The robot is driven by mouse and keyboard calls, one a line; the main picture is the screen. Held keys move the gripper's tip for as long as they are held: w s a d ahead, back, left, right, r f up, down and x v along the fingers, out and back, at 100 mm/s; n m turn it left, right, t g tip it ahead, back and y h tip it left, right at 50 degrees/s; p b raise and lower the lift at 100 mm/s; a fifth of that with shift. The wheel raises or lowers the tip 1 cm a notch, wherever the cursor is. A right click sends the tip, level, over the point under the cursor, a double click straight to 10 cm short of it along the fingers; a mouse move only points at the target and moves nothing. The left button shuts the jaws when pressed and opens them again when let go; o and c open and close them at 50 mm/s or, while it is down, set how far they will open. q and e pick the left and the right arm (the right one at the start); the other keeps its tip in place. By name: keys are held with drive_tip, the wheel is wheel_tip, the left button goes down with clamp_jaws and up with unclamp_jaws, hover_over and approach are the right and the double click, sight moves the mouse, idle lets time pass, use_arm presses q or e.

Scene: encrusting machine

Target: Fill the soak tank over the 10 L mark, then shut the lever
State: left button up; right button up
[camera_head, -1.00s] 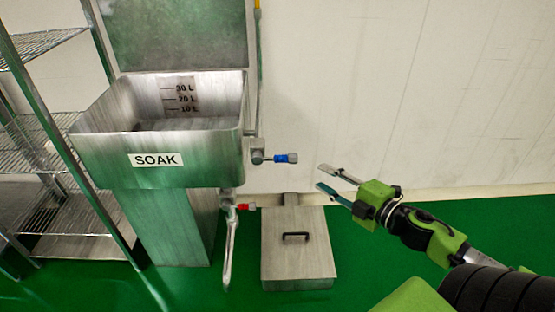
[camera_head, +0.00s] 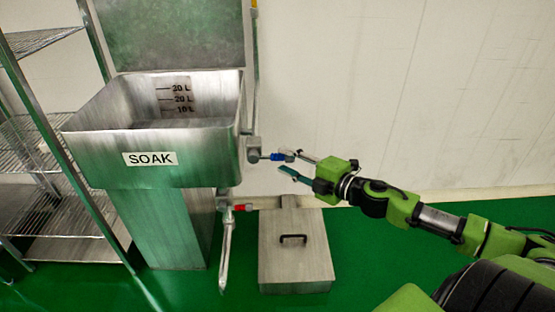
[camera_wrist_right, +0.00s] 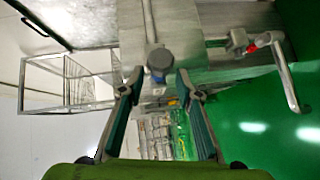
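The steel soak tank (camera_head: 100,143), labelled SOAK, stands at left in the head view. Its level marks (camera_head: 181,98) show on the inner back wall. A grey surface at its bottom sits below the 10 L mark; I cannot tell whether it is water. A blue-handled lever (camera_head: 276,156) sticks out from a valve at the tank's right side. My right gripper (camera_head: 290,161) is open, its fingertips close to the blue end. In the wrist view the blue end (camera_wrist_right: 159,60) lies between and just beyond the fingertips (camera_wrist_right: 159,82). My left gripper is not in view.
A red-handled valve (camera_head: 242,207) with a downward pipe (camera_head: 226,255) is lower on the tank. A steel floor box (camera_head: 295,262) with a black handle stands below. A wire rack (camera_head: 50,205) is at far left. Green floor and white wall are clear at right.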

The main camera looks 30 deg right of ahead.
sight(282, 159)
drive_tip(key=shift+x, duration=2)
clamp_jaws()
